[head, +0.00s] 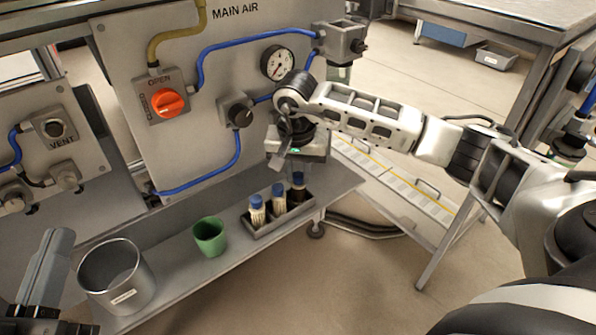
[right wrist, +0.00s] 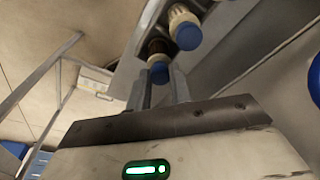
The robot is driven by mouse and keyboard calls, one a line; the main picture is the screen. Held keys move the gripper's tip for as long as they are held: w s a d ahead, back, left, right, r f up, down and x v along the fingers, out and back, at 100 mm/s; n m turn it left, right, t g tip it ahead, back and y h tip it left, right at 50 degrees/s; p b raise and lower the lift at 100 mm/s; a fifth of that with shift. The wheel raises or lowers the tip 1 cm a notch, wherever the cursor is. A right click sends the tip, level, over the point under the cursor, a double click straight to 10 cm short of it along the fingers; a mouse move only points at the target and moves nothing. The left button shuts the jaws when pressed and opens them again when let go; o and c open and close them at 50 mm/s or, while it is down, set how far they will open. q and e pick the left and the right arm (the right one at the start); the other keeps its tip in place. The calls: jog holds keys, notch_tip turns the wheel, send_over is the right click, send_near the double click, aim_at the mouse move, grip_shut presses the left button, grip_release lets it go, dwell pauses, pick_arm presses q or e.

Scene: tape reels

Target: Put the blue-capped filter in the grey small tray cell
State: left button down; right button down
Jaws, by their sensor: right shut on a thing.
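A grey tray (head: 262,234) on the shelf holds a row of blue-capped filters. Two have pale bodies, the left one (head: 257,212) and the middle one (head: 279,200). The right-hand one (head: 298,188) has a dark body and stands at the tray's far right end. My right gripper (head: 297,168) is directly above it. In the right wrist view its fingers (right wrist: 159,85) are shut on the dark filter's blue cap (right wrist: 158,72). Whether the filter is lifted is unclear. My left gripper (head: 46,268) is partly visible at the lower left; its jaws are unclear.
A green cup (head: 210,237) and a metal bucket (head: 117,277) stand left of the tray on the shelf. Behind is a panel with an orange valve knob (head: 170,102), blue hoses and a gauge (head: 277,62). A grey bin (head: 496,57) lies on the floor at far right.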

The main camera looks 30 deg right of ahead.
jog(key=shift+f, duration=0.15)
jog(key=c, duration=1.3)
grip_release()
pick_arm(q)
jog(key=shift+r, duration=0.2)
pick_arm(e)
jog(key=shift+o, duration=0.2)
jog(key=shift+r, duration=0.5)
notch_tip(320, 180, up, 7)
jog(key=p, duration=0.4)
pick_arm(q)
notch_tip(320, 180, down, 6)
jog(key=s+n+g+y+p, duration=0.1)
jog(key=s+n+g+y, duration=0.1)
jog(key=n+g, duration=0.1)
jog(key=shift+s+d+f+g+y, duration=0.2)
jog(key=shift+d+g+y, duration=0.1)
jog(key=shift+g, duration=0.2)
pick_arm(e)
notch_tip(320, 180, up, 4)
send_over(297, 187)
jog(key=shift+s+a+r, duration=0.15)
jog(key=shift+s+a, duration=0.1)
jog(key=shift+s, duration=0.1)
